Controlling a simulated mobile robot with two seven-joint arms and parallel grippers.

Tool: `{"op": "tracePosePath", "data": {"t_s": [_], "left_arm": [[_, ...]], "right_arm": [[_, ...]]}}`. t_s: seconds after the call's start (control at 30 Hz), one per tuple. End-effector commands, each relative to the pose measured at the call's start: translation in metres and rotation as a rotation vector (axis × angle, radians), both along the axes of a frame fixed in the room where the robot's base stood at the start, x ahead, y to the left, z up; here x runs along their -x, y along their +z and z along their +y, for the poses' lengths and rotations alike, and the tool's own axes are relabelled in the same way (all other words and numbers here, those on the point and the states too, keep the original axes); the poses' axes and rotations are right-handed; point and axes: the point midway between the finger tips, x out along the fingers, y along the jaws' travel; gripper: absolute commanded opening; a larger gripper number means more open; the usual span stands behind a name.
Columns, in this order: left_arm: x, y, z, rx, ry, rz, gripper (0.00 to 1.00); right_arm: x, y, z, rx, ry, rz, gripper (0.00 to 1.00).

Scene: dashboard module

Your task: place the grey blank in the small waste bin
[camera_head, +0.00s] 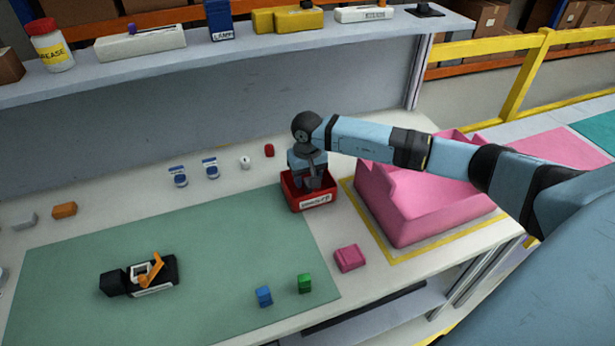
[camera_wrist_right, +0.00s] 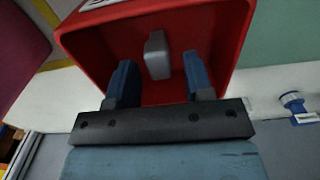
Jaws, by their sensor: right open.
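The small red waste bin (camera_head: 295,201) stands on the table at the back right corner of the green mat, with a white label on its front. My right gripper (camera_head: 313,182) is pointed down over and into the bin. In the right wrist view the gripper (camera_wrist_right: 160,82) is open, its two blue fingers apart inside the bin's red walls (camera_wrist_right: 88,48). The grey blank (camera_wrist_right: 157,56) is in the bin, beyond and between the fingertips, with a gap to each finger. In the head view the arm hides it. My left gripper is out of view.
A pink bin (camera_head: 420,218) stands right of the red bin, under my right arm. A pink block (camera_head: 349,258), blue block (camera_head: 264,296) and green block (camera_head: 304,284) lie in front. A black module (camera_head: 150,286) with an orange lever sits on the green mat (camera_head: 215,265). A shelf (camera_head: 260,50) runs behind.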

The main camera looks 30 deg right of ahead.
Motion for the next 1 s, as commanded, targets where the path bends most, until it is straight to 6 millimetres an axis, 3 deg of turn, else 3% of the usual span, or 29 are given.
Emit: {"op": "tracePosePath", "data": {"t_s": [0.53,0.7,1.0], "left_arm": [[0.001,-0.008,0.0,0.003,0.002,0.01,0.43],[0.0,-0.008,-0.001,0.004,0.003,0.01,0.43],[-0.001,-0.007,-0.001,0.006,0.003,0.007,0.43]], "right_arm": [[-0.001,0.104,0.0,0.001,0.001,-0.003,0.47],[0.0,0.118,0.0,0.0,0.0,0.0,0.47],[0.0,0.121,0.0,0.0,0.0,0.0,0.47]]}}
